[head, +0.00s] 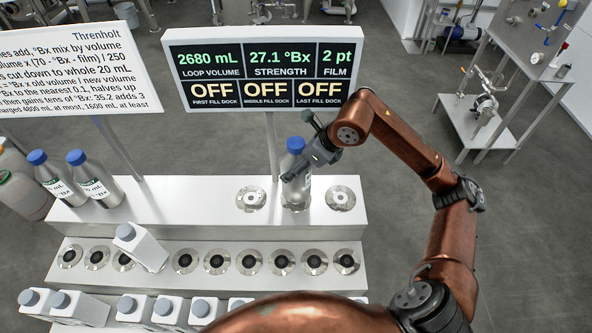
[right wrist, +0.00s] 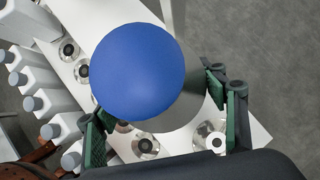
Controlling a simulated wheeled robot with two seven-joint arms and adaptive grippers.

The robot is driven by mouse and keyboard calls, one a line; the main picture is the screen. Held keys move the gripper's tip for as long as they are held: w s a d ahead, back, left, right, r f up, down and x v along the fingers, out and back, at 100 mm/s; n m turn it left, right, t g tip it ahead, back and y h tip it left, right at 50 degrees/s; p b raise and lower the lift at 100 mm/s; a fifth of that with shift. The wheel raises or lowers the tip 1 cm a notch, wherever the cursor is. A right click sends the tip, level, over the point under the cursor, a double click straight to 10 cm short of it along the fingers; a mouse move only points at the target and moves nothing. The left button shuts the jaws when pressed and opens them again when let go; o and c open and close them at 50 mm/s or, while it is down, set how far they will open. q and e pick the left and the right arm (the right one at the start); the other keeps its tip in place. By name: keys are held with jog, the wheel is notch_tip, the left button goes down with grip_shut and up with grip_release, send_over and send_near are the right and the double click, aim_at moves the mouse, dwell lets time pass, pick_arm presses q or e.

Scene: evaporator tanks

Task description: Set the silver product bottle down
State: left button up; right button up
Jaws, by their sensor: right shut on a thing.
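The silver product bottle (head: 295,194) has a blue cap (head: 295,144) and stands upright at the middle fill dock on the top step, between two empty round docks. In the right wrist view the blue cap (right wrist: 138,72) hides most of the bottle from above. My right gripper (head: 300,168) is shut on the bottle's upper body, with green-padded fingers on both sides. I cannot tell whether the bottle's base touches the dock, as the dock is hidden beneath it. My left gripper is not in view.
The left dock (head: 251,198) and right dock (head: 340,198) are empty. Two blue-capped bottles (head: 95,180) stand at the step's left end. A white jug (head: 142,247) leans on the lower step. The display (head: 262,68) reads OFF for all docks. A text sign (head: 75,70) stands left.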

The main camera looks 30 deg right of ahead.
jog(key=shift+f, duration=1.75)
jog(key=shift+f, duration=0.15)
jog(key=o, duration=1.2)
jog(key=v, duration=1.2)
